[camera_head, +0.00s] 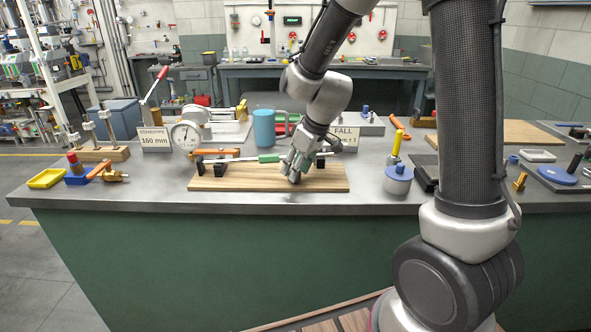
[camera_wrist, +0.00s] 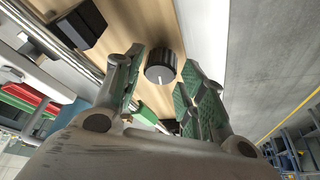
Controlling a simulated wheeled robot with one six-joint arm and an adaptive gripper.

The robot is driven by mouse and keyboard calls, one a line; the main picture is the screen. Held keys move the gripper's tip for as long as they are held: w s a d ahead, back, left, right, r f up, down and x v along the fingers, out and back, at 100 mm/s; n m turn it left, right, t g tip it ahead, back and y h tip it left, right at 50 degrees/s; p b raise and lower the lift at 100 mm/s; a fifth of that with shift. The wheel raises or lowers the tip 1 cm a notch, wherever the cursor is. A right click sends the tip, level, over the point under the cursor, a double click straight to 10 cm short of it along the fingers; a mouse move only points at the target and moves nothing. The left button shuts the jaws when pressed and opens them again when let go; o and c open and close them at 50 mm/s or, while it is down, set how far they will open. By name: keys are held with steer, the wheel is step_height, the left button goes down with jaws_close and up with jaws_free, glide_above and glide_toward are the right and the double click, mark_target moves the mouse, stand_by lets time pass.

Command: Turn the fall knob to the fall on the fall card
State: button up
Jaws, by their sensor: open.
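The fall knob is a round black knob (camera_wrist: 161,66) with a white pointer line. In the wrist view it lies between the tips of my open gripper (camera_wrist: 158,72), with a gap visible on each side. In the head view my gripper (camera_head: 294,172) points down at the wooden board (camera_head: 230,184) and hides most of the knob. The fall card (camera_head: 347,131) stands upright behind the board, to the right of my gripper. Its top line reads FALL; the lower line is partly hidden by my gripper and ends in 1.
A glass tube with green parts (camera_head: 268,158) runs along the board on black blocks (camera_head: 197,166). A dial gauge (camera_head: 187,134) and a STANDARD 160 mm card (camera_head: 154,138) stand behind left. A blue cup (camera_head: 264,129) is behind. A blue-lidded pot (camera_head: 398,178) stands right of the board.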

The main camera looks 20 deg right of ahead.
steer(key=shift+w+a+f, duration=0.1)
steer(key=shift+w+f, duration=0.05)
steer(key=shift+f, duration=0.3)
steer(key=c, duration=0.7)
steer(key=shift+c, duration=0.2)
